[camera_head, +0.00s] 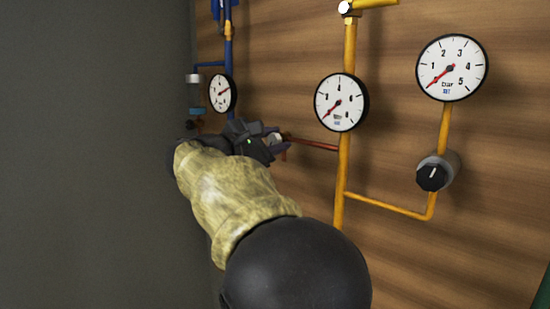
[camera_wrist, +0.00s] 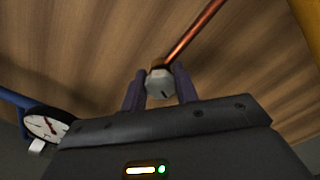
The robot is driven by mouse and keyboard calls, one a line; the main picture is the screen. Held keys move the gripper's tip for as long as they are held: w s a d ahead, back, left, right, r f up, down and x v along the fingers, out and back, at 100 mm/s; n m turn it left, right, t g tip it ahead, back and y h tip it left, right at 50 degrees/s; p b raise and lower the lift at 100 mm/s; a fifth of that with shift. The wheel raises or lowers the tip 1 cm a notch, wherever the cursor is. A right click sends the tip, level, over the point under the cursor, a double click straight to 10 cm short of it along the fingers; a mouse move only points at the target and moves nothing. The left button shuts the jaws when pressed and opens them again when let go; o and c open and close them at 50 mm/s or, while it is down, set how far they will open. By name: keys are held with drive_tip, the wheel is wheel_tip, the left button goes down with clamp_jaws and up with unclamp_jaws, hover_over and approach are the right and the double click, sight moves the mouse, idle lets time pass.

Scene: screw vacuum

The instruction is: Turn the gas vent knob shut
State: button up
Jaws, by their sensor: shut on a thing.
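The gas vent knob (camera_wrist: 160,80) is a small pale grey, faceted knob with a dark mark, at the end of a copper pipe (camera_wrist: 192,35). In the wrist view it sits between the two dark fingers of my gripper (camera_wrist: 160,88), which are shut on it. In the head view, my gripper (camera_head: 271,139) is at the left end of the copper pipe (camera_head: 315,143), which branches off the yellow pipe (camera_head: 346,165). The knob is mostly hidden there by my gripper and arm.
Three gauges are on the wooden wall: one by the blue pipe (camera_head: 221,93), one on the yellow pipe (camera_head: 341,102), and a larger one at upper right (camera_head: 451,67). A black knob (camera_head: 432,177) is below the large gauge. A dark wall (camera_head: 95,150) stands left.

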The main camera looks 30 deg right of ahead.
drive_tip(key=m+b, duration=0.4)
drive_tip(key=b, duration=0.1)
drive_tip(key=m+b, duration=0.2)
drive_tip(key=b, duration=0.1)
drive_tip(key=shift+f, duration=0.35)
drive_tip(key=m+b, duration=0.3)
drive_tip(key=m, duration=0.1)
drive_tip(key=shift+r+m+b, duration=0.15)
drive_tip(key=shift+m+b, duration=1.1)
drive_tip(key=shift+m, duration=0.15)
drive_tip(key=o, duration=1)
drive_tip(key=shift+s, duration=0.1)
drive_tip(key=shift+a, duration=0.1)
